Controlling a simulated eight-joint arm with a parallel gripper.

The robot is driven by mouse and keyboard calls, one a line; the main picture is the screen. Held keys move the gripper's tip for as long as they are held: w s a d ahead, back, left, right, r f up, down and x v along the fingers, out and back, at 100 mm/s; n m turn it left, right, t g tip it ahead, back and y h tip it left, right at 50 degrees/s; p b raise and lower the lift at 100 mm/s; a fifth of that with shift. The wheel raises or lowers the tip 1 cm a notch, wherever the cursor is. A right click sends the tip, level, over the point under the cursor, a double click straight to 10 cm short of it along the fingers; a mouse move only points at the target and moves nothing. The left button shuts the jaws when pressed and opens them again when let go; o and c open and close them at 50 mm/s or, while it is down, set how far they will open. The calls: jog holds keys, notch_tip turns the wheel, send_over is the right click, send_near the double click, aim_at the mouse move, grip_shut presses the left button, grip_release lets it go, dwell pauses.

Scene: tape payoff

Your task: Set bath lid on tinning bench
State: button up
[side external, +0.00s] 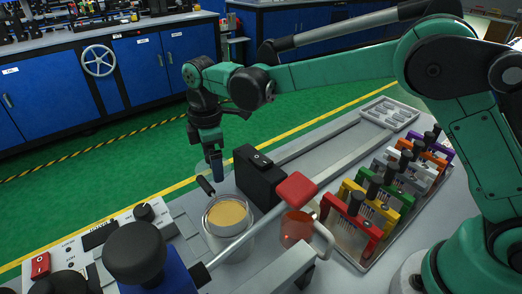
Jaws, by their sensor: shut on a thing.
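My gripper (213,170) hangs at the centre-left in the side external view, above the back edge of the tinning bench (330,158). The lid is apart from the pot. A short black handle-like piece (205,186) shows just below the gripper; I cannot tell what it belongs to.
A black box (260,177) stands right beside the gripper. A red-headed lever (295,188) and a reddish clear cup (296,229) stand right of the pot. Coloured clamps (350,220) fill a tray at right. A control panel (100,235) is at left. Bare bench lies toward the back right.

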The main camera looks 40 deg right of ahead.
jog(key=shift+f, duration=2.95)
jog(key=shift+f, duration=0.4)
jog(key=o, duration=0.9)
jog(key=shift+r, duration=0.15)
jog(key=shift+r, duration=3.4)
